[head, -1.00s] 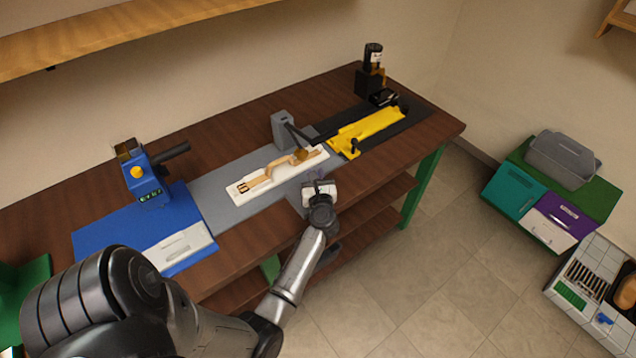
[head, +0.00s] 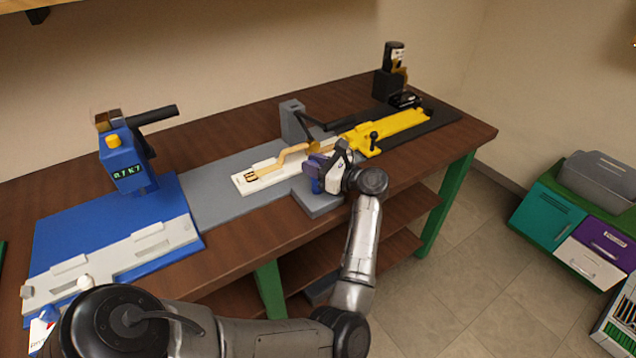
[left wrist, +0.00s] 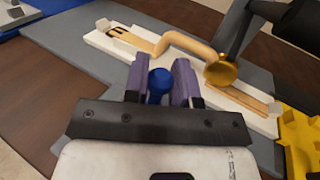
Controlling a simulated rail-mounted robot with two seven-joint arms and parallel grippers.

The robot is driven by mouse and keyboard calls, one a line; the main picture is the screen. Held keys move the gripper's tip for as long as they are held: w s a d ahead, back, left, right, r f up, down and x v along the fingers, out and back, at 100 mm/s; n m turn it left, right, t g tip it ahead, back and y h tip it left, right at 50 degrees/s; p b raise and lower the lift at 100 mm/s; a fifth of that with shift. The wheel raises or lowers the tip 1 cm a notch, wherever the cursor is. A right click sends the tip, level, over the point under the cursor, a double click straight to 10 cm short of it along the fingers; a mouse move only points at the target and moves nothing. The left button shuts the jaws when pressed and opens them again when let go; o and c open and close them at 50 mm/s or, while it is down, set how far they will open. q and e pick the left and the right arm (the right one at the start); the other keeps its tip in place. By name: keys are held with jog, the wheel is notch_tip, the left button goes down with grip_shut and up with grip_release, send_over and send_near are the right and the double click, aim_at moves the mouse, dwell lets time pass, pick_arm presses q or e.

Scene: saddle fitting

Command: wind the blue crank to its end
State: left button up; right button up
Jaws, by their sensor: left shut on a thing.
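The blue crank's knob (left wrist: 160,84) sits between the two purple fingers of my left gripper (left wrist: 160,80) in the left wrist view. The gripper is shut on it. In the head view my left gripper (head: 318,172) is at the front edge of the grey fixture, and a bit of the blue crank (head: 316,186) shows beside its fingers. The rest of the crank is hidden by the gripper. A white tray (head: 243,184) with a tan S-shaped piece (head: 284,160) lies just behind the gripper. My right gripper is not in view.
A grey post with a black arm (head: 295,122) reaches over the tan piece. A yellow fixture (head: 400,128) is at the right, on a black mat. A blue press with a display (head: 124,168) stands at the left. Dark wooden bench (head: 225,245) shows bare along the front.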

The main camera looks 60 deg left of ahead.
pick_arm(q)
jog(key=n+g+h+b, duration=0.1)
jog(key=b, duration=0.1)
jog(key=s+n+g+h+b, duration=0.1)
jog(key=g+b, duration=0.1)
jog(key=n+g+h+b, duration=0.1)
jog(key=n+h+b, duration=0.1)
jog(key=shift+s+a+f, duration=0.1)
jog(key=shift+s+f, duration=0.1)
jog(key=shift+f, duration=0.05)
jog(key=shift+s+r+n+g+h+b, duration=0.15)
jog(key=shift+n+g+h+b, duration=0.25)
jog(key=shift+h+b, duration=0.2)
jog(key=shift+s+r+n+g+h+b, duration=0.15)
jog(key=shift+n+g+h+b, duration=0.15)
jog(key=shift+g+h+b, duration=0.3)
jog(key=o, duration=0.9)
jog(key=shift+s, duration=0.15)
